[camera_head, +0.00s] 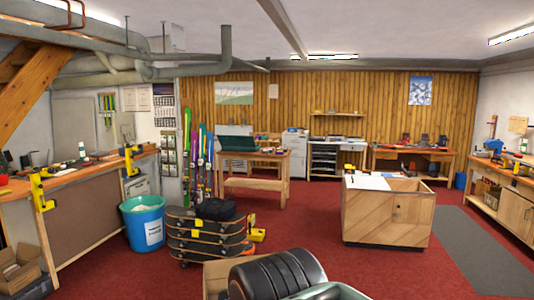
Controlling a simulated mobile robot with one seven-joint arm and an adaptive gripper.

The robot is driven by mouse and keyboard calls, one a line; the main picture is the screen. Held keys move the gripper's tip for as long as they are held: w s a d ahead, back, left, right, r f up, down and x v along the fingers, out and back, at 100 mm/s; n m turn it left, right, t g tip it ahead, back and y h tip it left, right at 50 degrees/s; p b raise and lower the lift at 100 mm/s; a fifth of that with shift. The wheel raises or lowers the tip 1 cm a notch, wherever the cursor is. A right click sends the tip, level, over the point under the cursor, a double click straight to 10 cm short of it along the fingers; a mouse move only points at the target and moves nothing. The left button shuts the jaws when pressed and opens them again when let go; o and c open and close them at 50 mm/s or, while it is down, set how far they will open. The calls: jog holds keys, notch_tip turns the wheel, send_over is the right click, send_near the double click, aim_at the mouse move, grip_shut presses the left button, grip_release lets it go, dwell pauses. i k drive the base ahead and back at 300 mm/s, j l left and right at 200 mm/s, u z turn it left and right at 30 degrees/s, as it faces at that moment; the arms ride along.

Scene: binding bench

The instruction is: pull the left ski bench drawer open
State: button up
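No part of the view clearly shows my gripper. A long wooden workbench (84,172) with yellow vises (42,192) runs along the left wall. Its front is a dark panel, and I see no drawer front on it. At the back right, a wooden desk (436,155) carries tools, and drawer fronts there are too small to make out. Another wooden bench (514,182) stands along the right wall, with a pale cabinet front below. I cannot tell which bench holds the left ski bench drawer, or see any drawer standing open.
A blue bin (143,226), stacked skateboards (207,243) and upright skis (187,155) stand on the left. A wooden counter (386,221) stands right of centre. A black ribbed object (278,274) fills the near foreground. Red carpet (310,225) is open between them.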

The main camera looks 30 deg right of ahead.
aim_at(379, 155)
jog(key=z, duration=1.75)
jog(key=i+z, duration=0.45)
jog(key=i, duration=0.5)
jog(key=i+l+z, duration=0.15)
jog(key=i, duration=1)
jog(key=i+u, duration=0.45)
jog(key=i, duration=0.7)
jog(key=i+j+z, duration=0.1)
jog(key=i+z, duration=0.2)
jog(key=i, duration=0.8)
jog(key=i+z, duration=0.25)
jog(key=i, duration=0.3)
jog(key=i+z, duration=0.25)
jog(key=i, duration=0.3)
jog(key=i+z, duration=0.15)
jog(key=i, duration=1.05)
